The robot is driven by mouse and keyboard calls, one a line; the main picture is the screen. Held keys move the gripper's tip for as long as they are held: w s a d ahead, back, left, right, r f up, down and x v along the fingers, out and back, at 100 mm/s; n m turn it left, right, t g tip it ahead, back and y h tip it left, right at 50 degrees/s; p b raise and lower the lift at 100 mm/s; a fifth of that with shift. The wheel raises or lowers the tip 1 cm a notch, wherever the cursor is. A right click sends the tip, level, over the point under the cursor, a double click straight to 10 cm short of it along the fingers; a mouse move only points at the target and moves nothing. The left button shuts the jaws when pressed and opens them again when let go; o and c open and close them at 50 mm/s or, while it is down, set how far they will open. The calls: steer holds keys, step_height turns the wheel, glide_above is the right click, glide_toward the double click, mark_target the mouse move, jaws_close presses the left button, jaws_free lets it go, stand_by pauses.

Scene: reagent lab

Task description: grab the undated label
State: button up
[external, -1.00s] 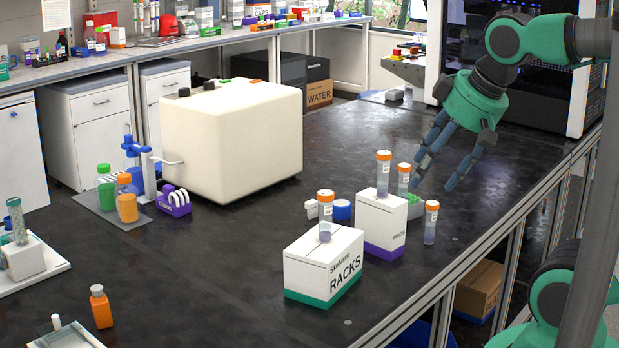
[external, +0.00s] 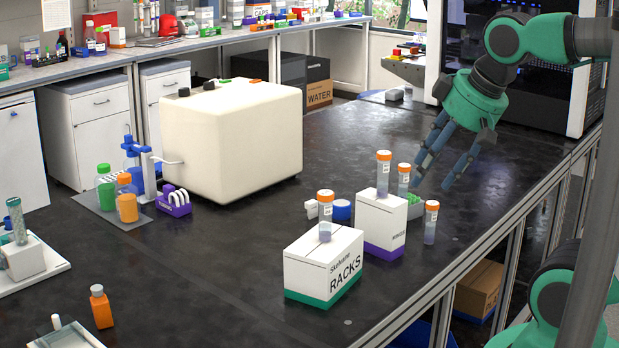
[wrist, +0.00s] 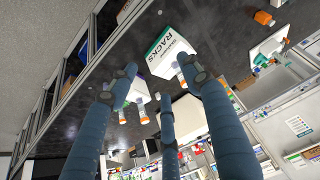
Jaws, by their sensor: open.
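Several clear tubes with orange caps and white labels stand on the bench. One tube (external: 325,216) is on the RACKS box, another (external: 384,174) is on the smaller white box. A third tube (external: 404,180) stands behind that box, and a fourth tube (external: 431,222) is to its right. The label print is too small to read, so I cannot tell which is undated. My gripper (external: 437,176) is open and empty, pointing down above the bench, behind and right of the tubes. In the wrist view its fingers are spread, with the tube (wrist: 182,80) on the RACKS box beyond them.
The RACKS box (external: 318,272) and smaller white box (external: 381,228) stand near the right bench edge. A large cream block (external: 230,140) stands behind them. A green rack (external: 414,206) and a blue cap (external: 341,210) are close by.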

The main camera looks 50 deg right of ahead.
steer(key=w+d+r+g+p, duration=0.1)
steer(key=w+d+r+p, duration=0.15)
steer(key=w, duration=0.55)
steer(key=w+d+r+p, duration=0.2)
steer(key=w+r+p, duration=0.15)
steer(key=w, duration=0.55)
steer(key=w+d+r+g+p, duration=0.1)
steer(key=w+d+r+p, duration=0.15)
steer(key=w, duration=0.55)
steer(key=m+g+y+p, duration=0.1)
steer(key=m+g+p, duration=0.1)
steer(key=p, duration=1.2)
glide_above(313, 202)
steer(key=s+d, duration=0.1)
steer(key=d, duration=0.1)
step_height(313, 202, down, 28)
steer(key=shift+s+a+r, duration=0.15)
steer(key=shift+w+a+f, duration=0.15)
steer(key=shift+a+f, duration=0.05)
steer(key=shift+f, duration=1.2)
steer(key=shift+w+a+f, duration=0.15)
steer(key=shift+w+f, duration=0.05)
steer(key=shift+f, duration=1.25)
steer(key=shift+w+a+f, duration=0.15)
steer(key=shift+a+f, duration=0.05)
steer(key=shift+f, duration=1.2)
